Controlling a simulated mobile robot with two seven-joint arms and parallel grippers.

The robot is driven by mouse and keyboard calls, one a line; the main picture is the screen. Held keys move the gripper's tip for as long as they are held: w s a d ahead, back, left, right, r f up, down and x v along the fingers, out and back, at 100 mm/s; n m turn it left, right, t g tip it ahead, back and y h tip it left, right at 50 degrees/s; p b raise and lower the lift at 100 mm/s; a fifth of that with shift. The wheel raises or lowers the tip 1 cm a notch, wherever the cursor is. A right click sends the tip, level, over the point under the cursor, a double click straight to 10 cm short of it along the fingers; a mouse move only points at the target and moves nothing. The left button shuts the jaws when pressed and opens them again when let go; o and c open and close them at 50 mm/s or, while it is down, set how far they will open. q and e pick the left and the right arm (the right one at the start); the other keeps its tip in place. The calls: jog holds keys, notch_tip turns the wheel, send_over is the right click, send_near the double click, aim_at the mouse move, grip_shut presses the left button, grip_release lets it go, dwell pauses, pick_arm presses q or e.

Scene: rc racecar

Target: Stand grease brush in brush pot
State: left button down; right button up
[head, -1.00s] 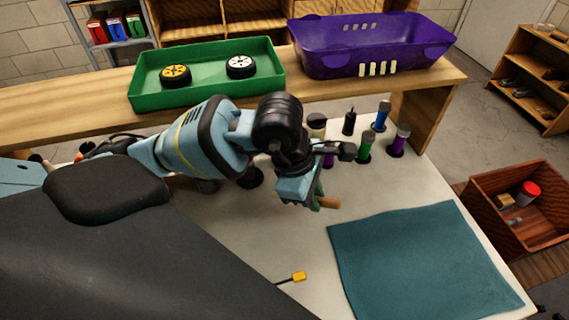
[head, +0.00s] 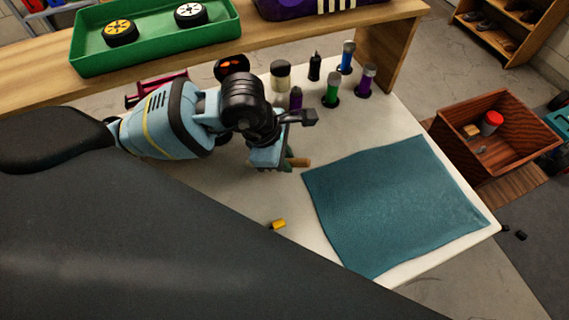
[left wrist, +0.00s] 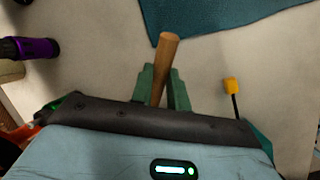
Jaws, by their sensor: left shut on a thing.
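My left gripper (head: 290,162) is shut on the wooden handle of the grease brush (head: 302,162), above the white table near the teal mat's upper left corner. In the left wrist view the green fingers (left wrist: 164,88) close around the brush handle (left wrist: 168,48), which sticks out past the fingertips, slightly tilted. The brush's other end is hidden by the gripper. My right gripper is out of view.
Several bottles, including a green one (head: 332,90) and a purple one (head: 366,80), stand at the table's back. A teal mat (head: 395,205) covers the right side. A yellow-tipped item (head: 278,224) lies in front. A green tray (head: 90,55) sits on the raised shelf.

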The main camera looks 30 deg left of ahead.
pick_arm(q)
jog(key=shift+f, duration=1.8)
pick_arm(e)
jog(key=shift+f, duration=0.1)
pick_arm(q)
jog(key=shift+f, duration=0.2)
jog(key=c, duration=1.4)
grip_release()
jog(key=shift+o, duration=0.2)
